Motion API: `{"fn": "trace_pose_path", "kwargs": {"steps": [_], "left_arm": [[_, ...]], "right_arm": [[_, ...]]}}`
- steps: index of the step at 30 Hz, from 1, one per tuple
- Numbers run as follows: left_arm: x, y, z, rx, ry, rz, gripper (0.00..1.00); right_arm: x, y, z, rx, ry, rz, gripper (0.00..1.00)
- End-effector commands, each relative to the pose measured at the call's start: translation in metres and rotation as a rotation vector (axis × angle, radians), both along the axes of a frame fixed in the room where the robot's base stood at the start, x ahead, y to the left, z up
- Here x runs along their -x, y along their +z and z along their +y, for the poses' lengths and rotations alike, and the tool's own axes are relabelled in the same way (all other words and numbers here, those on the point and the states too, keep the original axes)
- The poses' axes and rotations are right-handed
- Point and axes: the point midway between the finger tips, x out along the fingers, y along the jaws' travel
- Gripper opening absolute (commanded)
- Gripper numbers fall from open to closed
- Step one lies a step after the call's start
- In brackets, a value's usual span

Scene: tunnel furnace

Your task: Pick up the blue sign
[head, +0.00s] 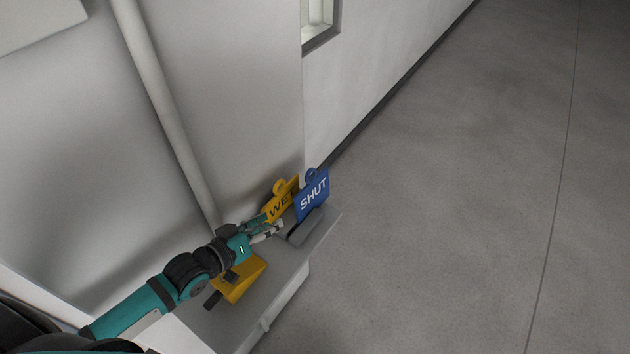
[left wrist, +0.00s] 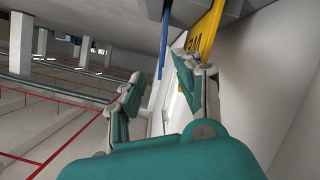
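The blue sign (head: 313,195) reads "SHUT" and has a ring-shaped tab on top. It stands upright at the far end of a grey ledge, above a dark grey piece. In the left wrist view the blue sign (left wrist: 164,45) shows as a thin edge, beyond and between my fingertips. My left gripper (head: 277,228) is open and empty, just left of and below the blue sign; its spread fingers also show in the left wrist view (left wrist: 158,70). I see no contact with the sign. My right gripper is not in view.
A yellow sign (head: 281,199) with black letters stands just left of the blue one, partly hidden by it. A yellow block (head: 243,281) with dark parts sits on the ledge (head: 280,277) under my arm. A wall rises to the left; open floor (head: 470,190) lies right.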

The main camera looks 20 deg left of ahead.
Motion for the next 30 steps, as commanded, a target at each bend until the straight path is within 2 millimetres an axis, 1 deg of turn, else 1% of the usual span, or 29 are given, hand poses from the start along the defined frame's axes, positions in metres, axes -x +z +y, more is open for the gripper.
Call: {"fn": "trace_pose_path", "kwargs": {"steps": [1, 3, 6, 8, 11, 16, 18, 21, 25, 30], "left_arm": [[0.004, 0.007, 0.002, -0.107, -0.043, -0.034, 0.35], [0.007, 0.008, 0.004, -0.226, -0.090, -0.077, 0.35], [0.008, 0.009, 0.005, -0.322, -0.128, -0.113, 0.35], [0.005, 0.008, 0.005, -0.345, -0.137, -0.123, 0.35], [-0.007, 0.003, 0.000, -0.349, -0.137, -0.127, 0.35], [-0.037, -0.010, -0.013, -0.345, -0.136, -0.126, 0.35], [-0.049, -0.023, -0.018, -0.345, -0.136, -0.128, 0.35], [-0.065, -0.031, -0.025, -0.345, -0.136, -0.128, 0.35], [-0.083, -0.037, -0.033, -0.344, -0.137, -0.126, 0.35], [-0.094, -0.039, -0.038, -0.344, -0.137, -0.124, 0.35]], "right_arm": [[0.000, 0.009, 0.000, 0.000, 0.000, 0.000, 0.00], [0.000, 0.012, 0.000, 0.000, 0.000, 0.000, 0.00], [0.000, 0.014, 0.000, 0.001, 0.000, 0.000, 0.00], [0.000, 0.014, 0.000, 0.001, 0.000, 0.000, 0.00], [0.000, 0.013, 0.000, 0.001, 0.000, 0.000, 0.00], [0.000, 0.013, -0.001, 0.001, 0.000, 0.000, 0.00], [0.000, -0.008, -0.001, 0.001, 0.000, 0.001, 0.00], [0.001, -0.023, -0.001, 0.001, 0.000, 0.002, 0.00], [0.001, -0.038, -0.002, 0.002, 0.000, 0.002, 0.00], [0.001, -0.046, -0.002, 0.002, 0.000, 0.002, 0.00]]}}
